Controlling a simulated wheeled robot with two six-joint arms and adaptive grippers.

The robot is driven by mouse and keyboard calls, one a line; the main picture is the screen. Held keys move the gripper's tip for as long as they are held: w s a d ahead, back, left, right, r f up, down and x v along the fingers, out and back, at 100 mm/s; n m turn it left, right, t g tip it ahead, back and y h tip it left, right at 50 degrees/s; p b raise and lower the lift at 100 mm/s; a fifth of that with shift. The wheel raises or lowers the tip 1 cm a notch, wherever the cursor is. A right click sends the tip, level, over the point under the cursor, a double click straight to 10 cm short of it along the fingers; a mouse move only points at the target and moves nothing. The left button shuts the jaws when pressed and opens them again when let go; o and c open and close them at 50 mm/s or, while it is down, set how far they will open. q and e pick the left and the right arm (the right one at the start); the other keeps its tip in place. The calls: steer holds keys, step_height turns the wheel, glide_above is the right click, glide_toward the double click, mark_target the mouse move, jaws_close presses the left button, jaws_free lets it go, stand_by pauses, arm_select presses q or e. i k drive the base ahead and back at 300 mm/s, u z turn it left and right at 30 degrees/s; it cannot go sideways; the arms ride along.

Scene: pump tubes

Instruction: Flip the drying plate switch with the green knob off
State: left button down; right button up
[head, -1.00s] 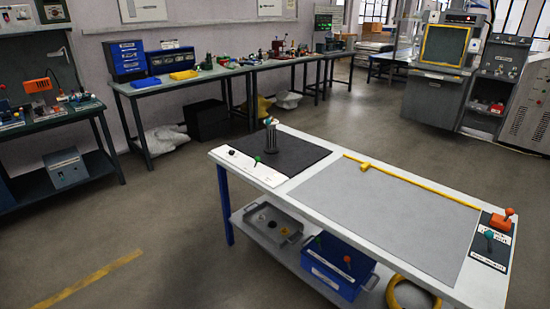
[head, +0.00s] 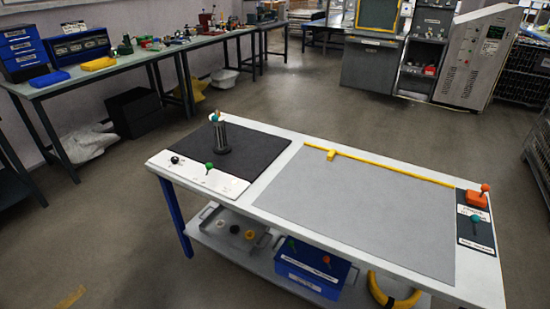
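The drying plate is the black mat (head: 252,150) at the left end of the white table. A white switch strip (head: 187,176) runs along its front edge. On the strip stand a switch with a green knob (head: 209,166) and, to its left, one with a black knob (head: 174,160). Which way the green-knobbed switch is set is too small to tell. A dark ribbed holder (head: 219,137) with thin items in it stands upright on the black mat. Neither of my grippers shows in the head view.
The white table (head: 268,191) has a grey mat (head: 360,205), a yellow rail (head: 385,166), and orange (head: 478,198) and teal (head: 475,219) knobs at right. Its lower shelf holds a blue bin (head: 308,268) and a grey tray (head: 242,228). Open floor surrounds it.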

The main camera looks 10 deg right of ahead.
mark_target(209, 166)
steer(key=z, duration=0.4)
steer(key=i, duration=0.45)
steer(key=z, duration=0.3)
